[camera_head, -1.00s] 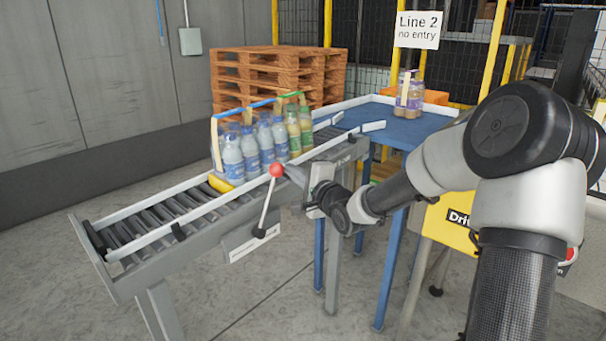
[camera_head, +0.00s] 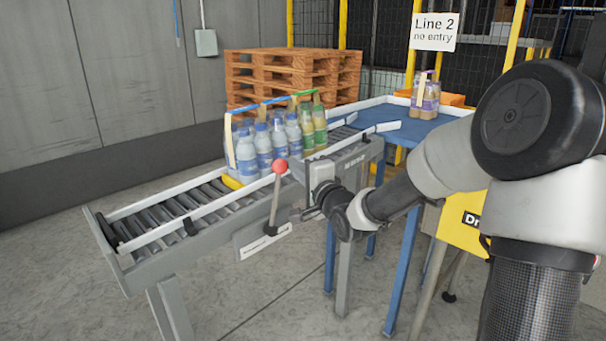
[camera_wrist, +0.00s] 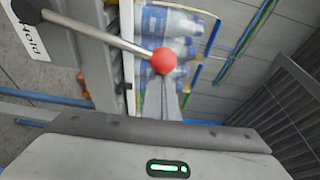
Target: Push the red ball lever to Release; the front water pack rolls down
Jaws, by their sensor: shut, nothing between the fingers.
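The red ball (camera_head: 280,166) tops a thin metal lever (camera_head: 275,200) on the side of the roller conveyor. The lever stands nearly upright, tilted slightly right, above a white label plate (camera_head: 264,241). In the wrist view the red ball (camera_wrist: 164,61) sits right at the tips of my gripper (camera_wrist: 168,88), which is shut and empty. Contact looks likely, but I cannot be sure. A label reading "Hold" (camera_wrist: 30,38) shows near the lever's pivot. The front water pack (camera_head: 245,152) stands on the conveyor behind a yellow stop (camera_head: 232,183).
More bottle packs, including a green-yellow one (camera_head: 313,125), stand behind the front pack. The lower rollers (camera_head: 165,214) are empty. A blue table (camera_head: 400,133), stacked pallets (camera_head: 290,75) and a "Line 2 no entry" sign (camera_head: 434,31) are beyond.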

